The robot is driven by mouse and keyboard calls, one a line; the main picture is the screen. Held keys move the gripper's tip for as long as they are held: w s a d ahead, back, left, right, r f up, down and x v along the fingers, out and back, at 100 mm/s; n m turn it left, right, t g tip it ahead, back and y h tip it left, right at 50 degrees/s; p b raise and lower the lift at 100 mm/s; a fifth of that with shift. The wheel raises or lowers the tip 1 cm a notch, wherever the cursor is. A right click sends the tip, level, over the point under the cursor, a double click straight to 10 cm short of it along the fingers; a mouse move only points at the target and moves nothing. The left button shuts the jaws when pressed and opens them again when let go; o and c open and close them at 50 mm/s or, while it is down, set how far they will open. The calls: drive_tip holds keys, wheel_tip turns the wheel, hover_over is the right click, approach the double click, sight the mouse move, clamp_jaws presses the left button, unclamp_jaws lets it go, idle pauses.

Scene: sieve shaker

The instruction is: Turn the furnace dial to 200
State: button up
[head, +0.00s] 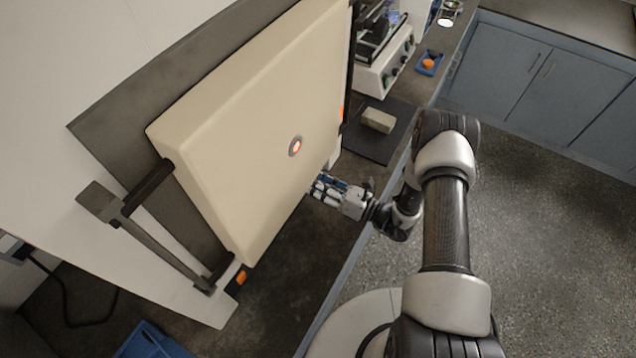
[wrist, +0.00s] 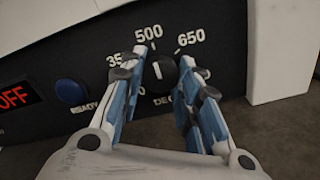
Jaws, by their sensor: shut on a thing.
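The furnace dial (wrist: 160,78) is a round black knob on a dark panel in the wrist view. Its white pointer mark points up, close to the 500 label. Labels 500 and 650 are readable; others, including one starting with 35, are partly covered by my fingers. My gripper (wrist: 163,62) is shut on the dial, one blue-and-white finger on each side. In the head view the furnace (head: 245,125) shows its big cream door, and my gripper (head: 325,188) reaches in beside the door's lower right edge. The dial is hidden there.
A red display (wrist: 15,97) reads OFF, left of a blue button (wrist: 70,92) marked READY. In the head view a pale block (head: 378,121) lies on a dark mat (head: 375,147) right of the furnace. A white instrument (head: 385,66) stands behind it.

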drive_tip(key=shift+n, duration=0.4)
drive_tip(key=n+b, duration=0.2)
drive_tip(key=n, duration=0.3)
drive_tip(key=shift+f, duration=0.1)
drive_tip(key=n+b, duration=0.2)
drive_tip(key=n, duration=0.4)
drive_tip(key=shift+n, duration=0.4)
drive_tip(key=n+b, duration=0.3)
drive_tip(key=n, duration=0.3)
drive_tip(key=shift+w, duration=0.1)
drive_tip(key=n+b, duration=0.2)
drive_tip(key=n, duration=0.3)
drive_tip(key=shift+b, duration=0.35)
drive_tip(key=shift+n, duration=0.4)
drive_tip(key=o, duration=1.1)
drive_tip(key=shift+c, duration=0.2)
drive_tip(key=shift+d, duration=0.1)
